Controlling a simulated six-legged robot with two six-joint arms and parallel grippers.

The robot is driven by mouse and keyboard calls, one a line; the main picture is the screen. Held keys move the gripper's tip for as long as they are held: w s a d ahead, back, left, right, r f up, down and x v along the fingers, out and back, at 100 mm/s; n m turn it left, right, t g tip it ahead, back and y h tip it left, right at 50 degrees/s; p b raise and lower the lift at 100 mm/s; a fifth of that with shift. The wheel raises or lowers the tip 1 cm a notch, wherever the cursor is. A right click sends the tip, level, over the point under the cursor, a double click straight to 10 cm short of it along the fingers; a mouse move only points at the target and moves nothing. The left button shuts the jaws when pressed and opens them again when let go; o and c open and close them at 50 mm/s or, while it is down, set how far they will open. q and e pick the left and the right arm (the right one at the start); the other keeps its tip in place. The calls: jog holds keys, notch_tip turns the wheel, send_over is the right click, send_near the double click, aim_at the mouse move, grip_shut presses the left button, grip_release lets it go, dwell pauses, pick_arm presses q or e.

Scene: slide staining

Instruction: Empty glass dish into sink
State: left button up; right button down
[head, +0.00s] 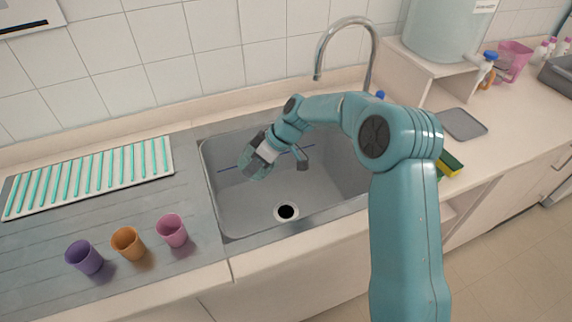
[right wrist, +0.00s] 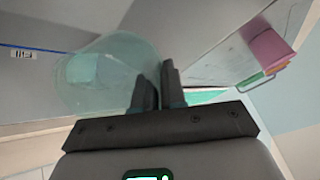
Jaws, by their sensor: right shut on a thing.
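The glass dish (head: 251,168) is a small, see-through, teal-tinted vessel held over the left part of the grey sink (head: 235,205). My right gripper (head: 263,155) is shut on the dish at its side. In the head view the dish looks tilted. In the right wrist view the dish (right wrist: 100,85) shows as a clear rounded shape beside the dark fingers (right wrist: 158,90), with a paler teal patch in it. I cannot tell whether liquid is in it. My left gripper is not in view.
A purple cup (head: 84,257), an orange cup (head: 128,243) and a pink cup (head: 172,230) stand left of the sink. A rack with teal rods (head: 92,177) lies behind them. The curved faucet (head: 346,25) rises behind the sink. The drain (head: 286,212) is uncovered.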

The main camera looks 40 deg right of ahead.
jog(key=shift+d+r+y, duration=0.2)
jog(key=shift+r+y, duration=0.05)
jog(key=shift+y, duration=0.05)
jog(key=shift+s+d+r+t+y+b, duration=0.15)
jog(key=shift+d+r+t+y+b, duration=0.3)
jog(key=shift+y, duration=0.35)
jog(key=shift+s+d+r+y, duration=0.1)
jog(key=shift+d+r+y, duration=0.05)
jog(key=shift+r+y, duration=0.4)
jog(key=shift+s+d+r+t+y+p, duration=0.1)
jog(key=shift+d+r+t+y+p, duration=0.2)
jog(key=shift+t+y+p, duration=0.25)
jog(key=shift+f+b, duration=0.1)
jog(key=shift+b, duration=0.25)
jog(key=shift+s+d+r+m+y+b, duration=0.15)
jog(key=shift+d+r+m+y+b, duration=0.2)
jog(key=shift+y+b, duration=1.05)
jog(key=shift+d+h+b, duration=0.15)
jog(key=shift+h+b, duration=0.35)
jog(key=shift+b, duration=0.05)
jog(key=shift+d+r, duration=0.1)
